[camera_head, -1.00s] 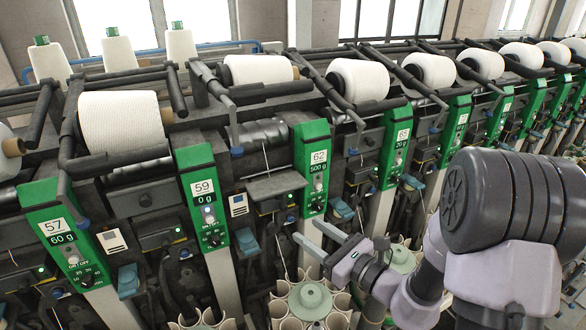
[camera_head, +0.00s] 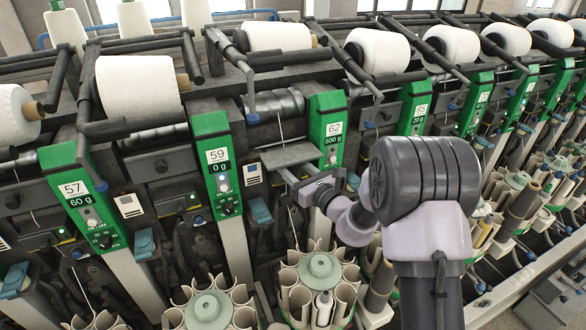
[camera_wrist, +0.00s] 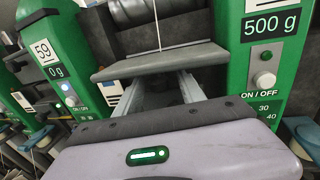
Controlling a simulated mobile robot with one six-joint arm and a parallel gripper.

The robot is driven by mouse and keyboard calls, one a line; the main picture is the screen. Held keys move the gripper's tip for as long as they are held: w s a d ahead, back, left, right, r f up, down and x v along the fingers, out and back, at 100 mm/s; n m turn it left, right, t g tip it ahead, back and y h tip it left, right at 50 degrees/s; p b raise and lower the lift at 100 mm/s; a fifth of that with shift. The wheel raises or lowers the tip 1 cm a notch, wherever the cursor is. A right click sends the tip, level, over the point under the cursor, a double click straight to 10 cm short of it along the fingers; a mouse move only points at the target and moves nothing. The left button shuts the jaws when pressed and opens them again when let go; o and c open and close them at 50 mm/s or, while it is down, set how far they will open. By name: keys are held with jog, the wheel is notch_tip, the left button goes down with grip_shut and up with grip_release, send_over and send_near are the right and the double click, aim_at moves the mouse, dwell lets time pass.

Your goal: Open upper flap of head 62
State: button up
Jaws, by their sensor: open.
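Head 62 has a green panel (camera_head: 330,130) with the number 62 and a 500 g display; its lower part shows at the right of the wrist view (camera_wrist: 262,50). The upper flap (camera_head: 292,156) is a flat grey plate left of that panel. In the wrist view the flap (camera_wrist: 160,61) lies nearly level across the middle, a thread running down behind it. My gripper (camera_head: 286,176) is open and empty, just below the flap. In the wrist view the two fingers (camera_wrist: 162,84) reach under its front edge, which hides their tips. I cannot tell whether they touch it.
Head 59's green panel (camera_head: 217,160) stands close on the left. A white yarn package (camera_head: 278,37) and dark arms sit above. A round magazine of tubes (camera_head: 320,268) stands below my gripper.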

jog(key=shift+a, duration=0.1)
grip_shut()
dwell(1.4)
